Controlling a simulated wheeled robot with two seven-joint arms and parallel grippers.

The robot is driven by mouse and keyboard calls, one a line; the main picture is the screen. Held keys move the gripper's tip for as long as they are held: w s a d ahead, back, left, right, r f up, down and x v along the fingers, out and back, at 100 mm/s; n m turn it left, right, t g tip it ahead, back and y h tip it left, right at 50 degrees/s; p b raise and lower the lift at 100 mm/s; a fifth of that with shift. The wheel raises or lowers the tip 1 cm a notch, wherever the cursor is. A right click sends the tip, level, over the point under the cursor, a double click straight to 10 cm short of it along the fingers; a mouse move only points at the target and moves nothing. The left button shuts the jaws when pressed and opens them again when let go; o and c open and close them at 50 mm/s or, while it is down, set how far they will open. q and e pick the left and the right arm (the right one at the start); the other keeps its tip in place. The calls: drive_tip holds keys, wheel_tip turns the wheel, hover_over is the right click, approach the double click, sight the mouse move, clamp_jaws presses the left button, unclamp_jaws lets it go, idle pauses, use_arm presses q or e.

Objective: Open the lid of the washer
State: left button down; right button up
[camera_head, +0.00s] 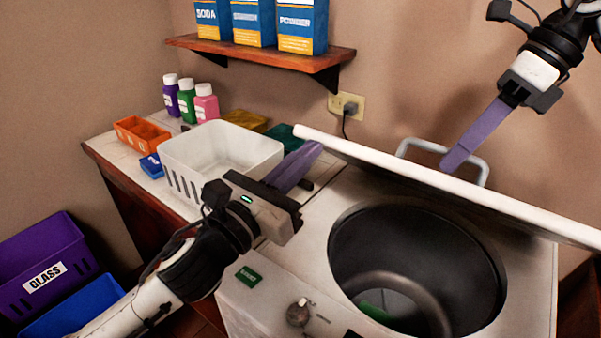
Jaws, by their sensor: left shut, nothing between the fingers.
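The washer (320,235) is a white top-loading machine with its dark round drum (415,265) uncovered. Its white lid (400,177) is raised and seen nearly edge-on, slanting from upper left to the right edge. A grey loop handle (408,145) shows just beyond the lid's edge. My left gripper (310,153) is shut and empty, its purple fingers near the lid's left end; I cannot tell whether they touch it. My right gripper (455,160) hangs from the upper right with its purple fingers at the handle. Its fingers overlap in this view, and contact is unclear.
Left of the washer, a counter holds a white basket (215,150), an orange tray (140,132), a blue box (151,165) and bottles (187,100). A shelf (260,54) with boxes hangs above. Purple (45,260) and blue (80,305) bins stand lower left.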

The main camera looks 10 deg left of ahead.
use_arm(q)
drive_tip(key=shift+f, duration=0.3)
use_arm(e)
drive_tip(key=shift+r, duration=0.1)
